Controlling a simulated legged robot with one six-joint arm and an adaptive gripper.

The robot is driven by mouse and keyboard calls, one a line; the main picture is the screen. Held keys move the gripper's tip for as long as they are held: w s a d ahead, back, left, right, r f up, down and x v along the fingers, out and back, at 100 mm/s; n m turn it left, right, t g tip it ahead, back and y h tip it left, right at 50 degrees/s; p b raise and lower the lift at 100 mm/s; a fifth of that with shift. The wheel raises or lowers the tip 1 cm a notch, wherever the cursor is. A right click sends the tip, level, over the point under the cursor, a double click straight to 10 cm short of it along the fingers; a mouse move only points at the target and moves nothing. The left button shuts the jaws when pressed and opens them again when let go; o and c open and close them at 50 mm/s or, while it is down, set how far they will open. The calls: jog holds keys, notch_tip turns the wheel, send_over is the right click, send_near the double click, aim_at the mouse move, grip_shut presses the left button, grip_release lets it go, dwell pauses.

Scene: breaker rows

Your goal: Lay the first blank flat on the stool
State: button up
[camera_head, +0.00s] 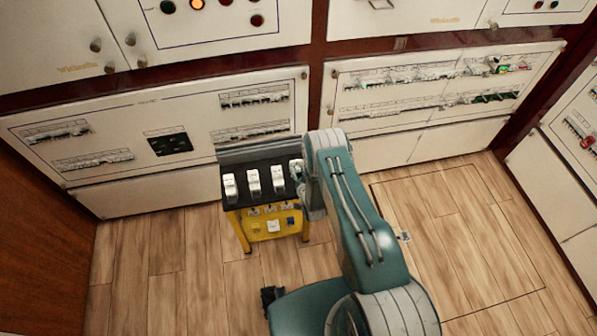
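The stool (266,197) has a black top and a yellow body and stands on the wooden floor in front of the left cabinet. Several white breaker-like pieces (253,182) stand in a row on its top. I cannot tell whether any of them is a blank. My gripper (302,186) is at the right edge of the stool top, beside the rightmost white piece (296,170). My teal arm hides most of my gripper, so its fingers and anything between them are not clear. No blank can be made out lying flat on the stool.
Breaker panels line the wall behind: a left panel (210,122) with a dark module and a right panel (430,95) with green-marked rows. Small pieces (273,226) show on the stool's yellow front. Another panel (572,160) stands at the right. The floor (150,265) left of the stool is clear.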

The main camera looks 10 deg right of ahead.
jog(key=shift+r, duration=0.1)
dwell(0.3)
jog(key=a+v, duration=0.1)
jog(key=v, duration=1.1)
jog(key=w+d+r+n+g, duration=0.1)
jog(key=w+r, duration=0.4)
jog(key=r, duration=0.2)
jog(key=w+r+g, duration=0.1)
jog(key=w+r, duration=0.4)
jog(key=r, duration=0.3)
notch_tip(320, 180, up, 17)
jog(key=s+g+h, duration=0.1)
jog(key=g, duration=0.1)
jog(key=s+r+n+g, duration=0.1)
jog(key=s+r+g, duration=0.2)
jog(key=s+r, duration=1)
jog(key=s+r+g, duration=0.1)
jog(key=s+r, duration=0.2)
jog(key=s, duration=0.7)
jog(key=s+r+g, duration=0.1)
jog(key=s+r, duration=0.3)
jog(key=s, duration=0.5)
jog(key=shift+s+n+g, duration=0.3)
jog(key=shift+s+n, duration=0.1)
